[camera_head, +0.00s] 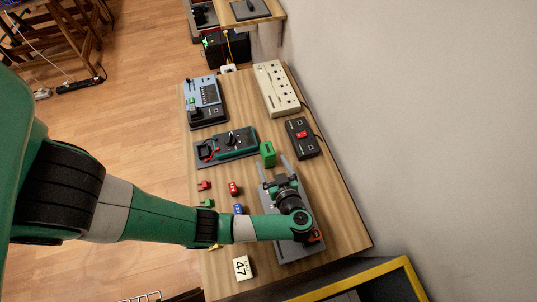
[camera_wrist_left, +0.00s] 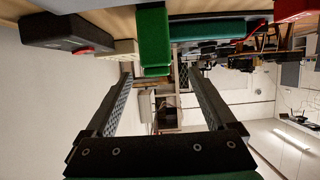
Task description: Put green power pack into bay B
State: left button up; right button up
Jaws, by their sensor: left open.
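The green power pack (camera_head: 268,153) appears as a small upright green block on the table, just beyond the far end of a grey rack (camera_head: 287,250). My left gripper (camera_head: 281,180) is over that rack, open and empty, pointing toward the green block. In the left wrist view the two black fingers (camera_wrist_left: 160,74) are spread apart, and the green block shows beyond their tips, in line with the gap and not touched. That view looks upside down, with the table at the top. I cannot make out a label for bay B; my arm hides part of the rack. My right gripper is not in view.
A black box with a red switch (camera_head: 302,134), a dark green-trimmed tester (camera_head: 229,146), a blue device (camera_head: 204,100) and a beige power strip (camera_head: 276,88) stand farther back. Small red (camera_head: 234,188) and blue (camera_head: 239,209) blocks lie left. A wall (camera_head: 430,130) bounds the right.

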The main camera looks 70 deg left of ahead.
aim_at(269, 158)
pick_arm(q)
jog(key=b+x, duration=0.1)
jog(key=x, duration=0.3)
jog(key=shift+s+a+f, duration=0.1)
jog(key=shift+a, duration=0.2)
jog(key=shift+w+r+b+x, duration=0.15)
jog(key=shift+b+x, duration=0.25)
jog(key=shift+x, duration=0.5)
jog(key=shift+w+r+b+x, duration=0.1)
jog(key=shift+b+x, duration=0.35)
jog(key=shift+x, duration=0.45)
jog(key=shift+w+r+b+x, duration=0.15)
jog(key=shift+b+x, duration=0.25)
jog(key=shift+x, duration=0.55)
jog(key=shift+a, duration=0.1)
jog(key=shift+c, duration=0.2)
grip_shut()
